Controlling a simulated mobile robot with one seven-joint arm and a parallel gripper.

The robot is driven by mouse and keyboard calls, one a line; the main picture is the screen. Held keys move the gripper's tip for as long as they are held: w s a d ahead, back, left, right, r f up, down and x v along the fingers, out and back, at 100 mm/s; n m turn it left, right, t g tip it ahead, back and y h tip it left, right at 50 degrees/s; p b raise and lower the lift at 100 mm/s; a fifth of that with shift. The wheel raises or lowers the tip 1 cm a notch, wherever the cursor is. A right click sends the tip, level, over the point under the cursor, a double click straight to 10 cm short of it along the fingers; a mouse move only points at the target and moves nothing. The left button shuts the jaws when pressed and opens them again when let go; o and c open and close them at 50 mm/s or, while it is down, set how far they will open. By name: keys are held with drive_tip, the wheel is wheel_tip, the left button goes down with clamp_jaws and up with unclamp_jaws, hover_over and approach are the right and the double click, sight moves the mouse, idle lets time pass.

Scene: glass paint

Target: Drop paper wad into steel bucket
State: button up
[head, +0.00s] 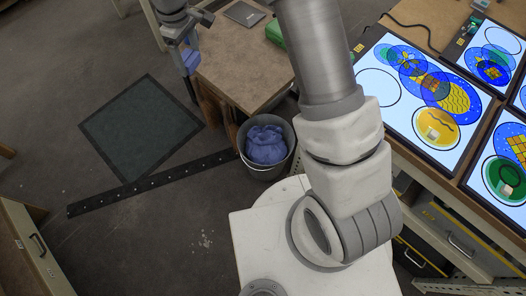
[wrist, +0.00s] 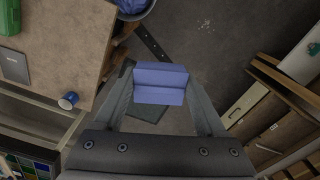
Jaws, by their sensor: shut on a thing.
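My gripper (wrist: 160,100) is shut on a blue-violet, flat-faced, folded-looking piece, which I take as the paper wad (wrist: 160,82). It spans the gap between the two grey fingers. In the head view my gripper (head: 187,48) is at the upper left, beside the brown table's left edge, with the blue wad (head: 190,60) low between its fingers. The steel bucket (head: 284,172) stands on the floor below and right of my gripper, with a crumpled blue liner inside. In the wrist view only part of the bucket (wrist: 146,13) shows at the top edge.
A brown table (head: 240,70) stands just behind the bucket, with a grey tablet and green case on it. A dark mat (head: 142,125) and a black strip (head: 150,184) lie on open floor. A light bench with bright glass-pattern panels is at right.

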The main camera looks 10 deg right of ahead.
drive_tip(key=d+f+n+b, duration=0.3)
drive_tip(key=d+f+b, duration=0.4)
drive_tip(key=f, duration=1.2)
drive_tip(key=w+d+f+n+b, duration=0.1)
drive_tip(key=d+f+n+b, duration=0.2)
drive_tip(key=d+f+b, duration=0.5)
drive_tip(key=w+d+f+n+b, duration=0.1)
drive_tip(key=d+f+n+b, duration=0.2)
drive_tip(key=f, duration=2.7)
drive_tip(key=d+b, duration=0.5)
drive_tip(key=b, duration=0.3)
drive_tip(key=shift+f, duration=0.2)
drive_tip(key=shift+d, duration=0.1)
drive_tip(key=o, duration=1.3)
drive_tip(key=shift+c, duration=0.2)
wheel_tip(320, 180, up, 17)
drive_tip(key=p, duration=0.4)
drive_tip(key=shift+r+p, duration=0.2)
drive_tip(key=shift+p, duration=0.2)
